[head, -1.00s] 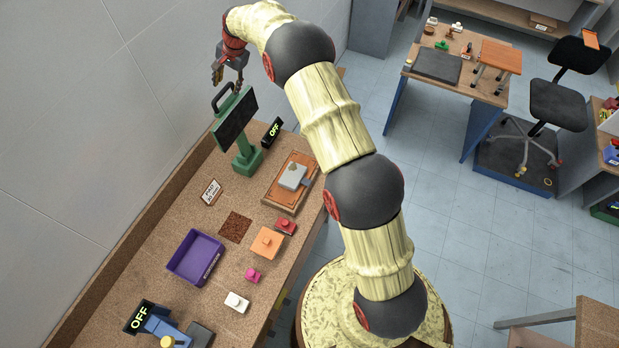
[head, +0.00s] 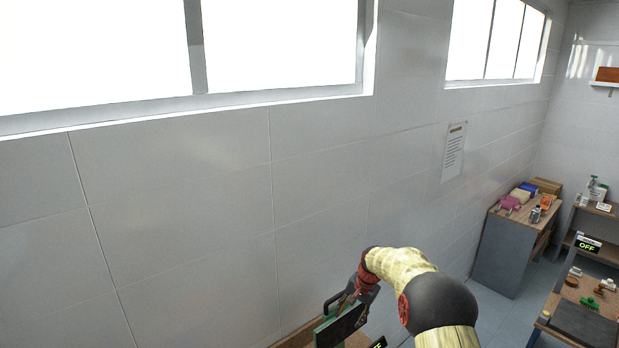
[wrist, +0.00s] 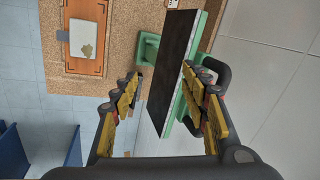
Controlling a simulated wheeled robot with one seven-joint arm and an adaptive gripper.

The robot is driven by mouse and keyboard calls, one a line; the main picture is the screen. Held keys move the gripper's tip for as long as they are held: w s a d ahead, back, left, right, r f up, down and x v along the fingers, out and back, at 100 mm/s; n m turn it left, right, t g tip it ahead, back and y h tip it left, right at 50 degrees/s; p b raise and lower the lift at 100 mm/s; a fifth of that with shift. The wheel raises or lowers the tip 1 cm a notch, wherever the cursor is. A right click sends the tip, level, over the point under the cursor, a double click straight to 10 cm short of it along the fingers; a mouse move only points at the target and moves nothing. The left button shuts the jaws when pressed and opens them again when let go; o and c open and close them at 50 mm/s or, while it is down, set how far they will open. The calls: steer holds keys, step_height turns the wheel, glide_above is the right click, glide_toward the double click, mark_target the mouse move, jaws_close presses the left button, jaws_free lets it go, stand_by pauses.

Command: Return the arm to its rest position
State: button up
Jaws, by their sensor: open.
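My arm shows at the bottom of the head view, with my gripper (head: 350,292) at its end, small and partly merged with the dark things behind it. It is beside the green-framed screen (head: 340,325), of which only the upper part shows there. In the wrist view my gripper (wrist: 166,78) is open, its two yellow-and-black fingers apart and nothing held. The dark screen with its green frame (wrist: 172,75) shows between and beyond the fingers. Its black handle (wrist: 218,78) is close to the right finger; I cannot tell whether they touch.
A plain wall (head: 220,220) runs behind the bench. A grey cabinet (head: 510,245) and another worktable (head: 590,320) stand to the right.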

steer(key=s+d+r+n+h+b, duration=0.1)
steer(key=s+d+r+n+b, duration=0.15)
steer(key=s+b, duration=0.8)
steer(key=s+d+r+n+b, duration=0.1)
steer(key=s+n+b, duration=0.2)
steer(key=s, duration=1.5)
steer(key=s+f+t+b, duration=0.1)
steer(key=s+f+b, duration=0.2)
steer(key=s+b, duration=0.4)
steer(key=s+f+n+t+b, duration=0.1)
steer(key=s+f+b, duration=0.3)
steer(key=s+b, duration=0.3)
steer(key=s+f+t+h+b, duration=0.1)
steer(key=s+f+b, duration=0.3)
steer(key=s+b, duration=0.3)
steer(key=shift+d+n+t, duration=0.35)
steer(key=shift+d+t, duration=0.05)
